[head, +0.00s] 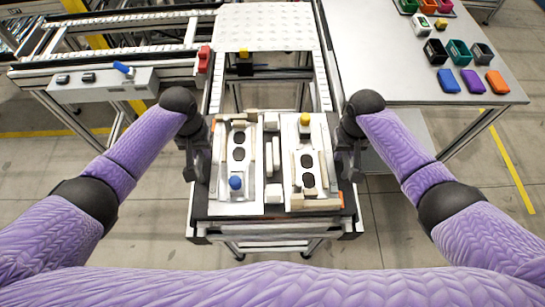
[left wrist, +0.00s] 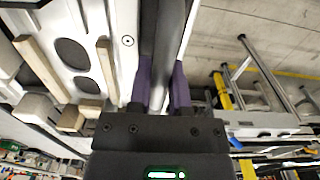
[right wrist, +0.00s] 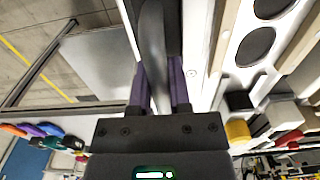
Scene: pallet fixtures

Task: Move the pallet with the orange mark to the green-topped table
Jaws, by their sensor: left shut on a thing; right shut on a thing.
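The pallet (head: 264,207) is a dark tray bearing two light fixture plates, with a blue knob on the left plate and a yellow knob on the right one. A small orange mark (head: 342,198) shows at its right side near the front. My left gripper (head: 197,160) is shut on the pallet's left edge; its fingers straddle the dark rim in the left wrist view (left wrist: 161,85). My right gripper (head: 346,150) is shut on the right edge, also seen in the right wrist view (right wrist: 160,85). The pallet looks level. I cannot tell whether it touches the frame below. No green tabletop is visible.
A roller conveyor (head: 130,45) with a control box (head: 100,84) is at left. A pale table (head: 375,50) at right carries several coloured bins and blocks. Open floor (head: 420,240) lies at the right.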

